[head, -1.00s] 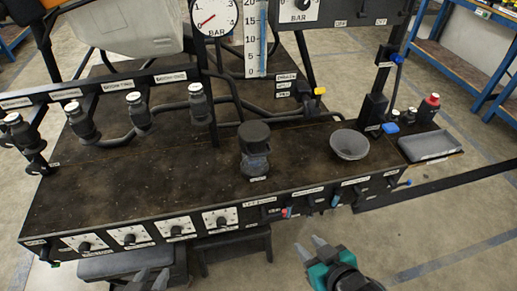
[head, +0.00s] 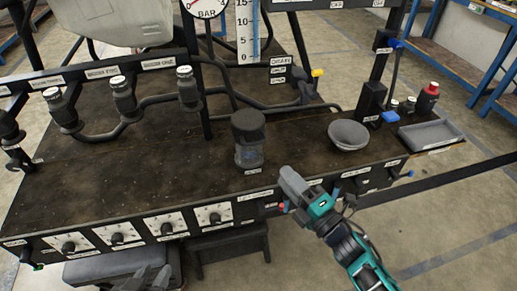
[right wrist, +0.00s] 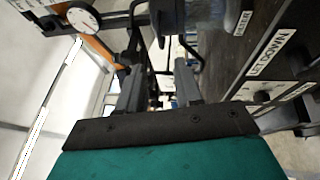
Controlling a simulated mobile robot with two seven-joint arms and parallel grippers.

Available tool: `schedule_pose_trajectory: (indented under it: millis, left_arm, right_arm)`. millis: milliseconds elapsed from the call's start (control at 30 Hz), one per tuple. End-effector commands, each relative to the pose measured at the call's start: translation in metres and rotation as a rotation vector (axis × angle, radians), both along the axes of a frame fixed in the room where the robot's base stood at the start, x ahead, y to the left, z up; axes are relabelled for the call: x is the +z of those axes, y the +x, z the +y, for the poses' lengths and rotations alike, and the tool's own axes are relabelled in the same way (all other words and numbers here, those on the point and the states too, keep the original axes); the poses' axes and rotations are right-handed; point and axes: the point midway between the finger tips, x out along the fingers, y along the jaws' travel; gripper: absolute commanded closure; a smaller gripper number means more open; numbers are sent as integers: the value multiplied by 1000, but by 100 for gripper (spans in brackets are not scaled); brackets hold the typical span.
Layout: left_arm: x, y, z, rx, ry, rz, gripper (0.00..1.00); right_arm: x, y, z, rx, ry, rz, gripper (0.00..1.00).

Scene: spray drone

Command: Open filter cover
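The filter (head: 249,155) stands upright on the dark deck, a clear-looking bowl under a black filter cover (head: 248,122). The cover sits on top of the bowl. In the right wrist view the cover (right wrist: 166,16) and the bowl (right wrist: 222,14) show at the top edge, turned sideways. My right gripper (head: 287,178) is at the deck's front edge, to the right of and nearer than the filter, not touching it. In the right wrist view its fingers (right wrist: 159,88) are apart with nothing held.
A grey funnel (head: 348,134) stands right of the filter, with a grey tray (head: 431,136) and a red-capped bottle (head: 428,98) further right. Capped nozzles (head: 124,96) hang from a rail at left. The deck's middle-left is clear.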

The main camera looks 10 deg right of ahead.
Motion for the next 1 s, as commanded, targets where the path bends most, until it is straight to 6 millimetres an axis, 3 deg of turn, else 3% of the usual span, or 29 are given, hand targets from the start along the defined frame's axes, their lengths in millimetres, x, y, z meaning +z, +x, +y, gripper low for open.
schedule_pose_trajectory:
  millis: [500, 700, 1000]
  left_arm:
    - [-2, 0, 0, -1, 1, -1, 63]
    - [-2, 1, 0, 0, 0, -1, 63]
    - [0, 1, 0, -1, -2, -4, 63]
  right_arm:
    - [16, 89, 41, -1, 6, 2, 65]
    - [18, 103, 48, -1, 6, 4, 65]
    - [19, 105, 49, -2, 6, 4, 65]
